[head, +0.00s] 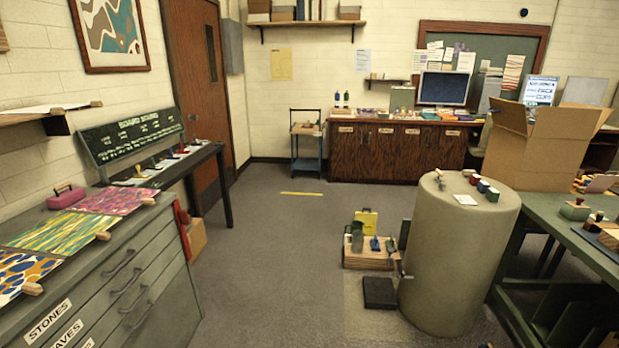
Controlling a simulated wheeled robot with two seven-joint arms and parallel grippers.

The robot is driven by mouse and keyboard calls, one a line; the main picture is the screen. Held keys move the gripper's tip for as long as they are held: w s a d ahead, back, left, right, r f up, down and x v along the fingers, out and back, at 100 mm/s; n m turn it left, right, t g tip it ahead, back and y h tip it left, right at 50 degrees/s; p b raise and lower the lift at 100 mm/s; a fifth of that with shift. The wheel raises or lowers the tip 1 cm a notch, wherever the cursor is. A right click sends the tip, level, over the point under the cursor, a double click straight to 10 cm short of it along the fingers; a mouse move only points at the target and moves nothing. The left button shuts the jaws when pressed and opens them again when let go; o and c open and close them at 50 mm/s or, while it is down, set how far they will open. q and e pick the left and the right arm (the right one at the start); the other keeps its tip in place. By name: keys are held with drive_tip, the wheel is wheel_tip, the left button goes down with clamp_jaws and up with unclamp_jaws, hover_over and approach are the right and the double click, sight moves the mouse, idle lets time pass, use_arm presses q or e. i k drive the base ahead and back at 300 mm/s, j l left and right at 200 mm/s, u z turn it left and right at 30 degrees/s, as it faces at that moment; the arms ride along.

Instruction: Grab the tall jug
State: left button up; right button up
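A grey-green vessel (357,238) that looks like a tall jug stands upright at the left of a low wooden box or stand (358,261) on the floor. It is small and far off, so its handle and spout cannot be made out. A yellow item (367,221) is behind it and small blue (375,244) and grey-blue items are to its right. Neither of my grippers shows in the head view.
A wide grey-green cylinder (455,260) stands right of the wooden stand, with a dark flat block (379,293) on the floor in front. A drawer cabinet (140,290) lines the left and a green table (575,240) the right. The carpet (265,260) between is clear.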

sight(354, 242)
drive_tip(key=i+z, duration=0.15)
drive_tip(key=i, duration=0.3)
drive_tip(key=i+j+z, duration=0.1)
drive_tip(key=i, duration=0.35)
drive_tip(key=i+j+z, duration=0.15)
drive_tip(key=i, duration=0.25)
drive_tip(key=i+j+z, duration=0.15)
drive_tip(key=i, duration=0.3)
drive_tip(key=i+j+z, duration=0.15)
drive_tip(key=i, duration=0.25)
drive_tip(key=j, duration=0.1)
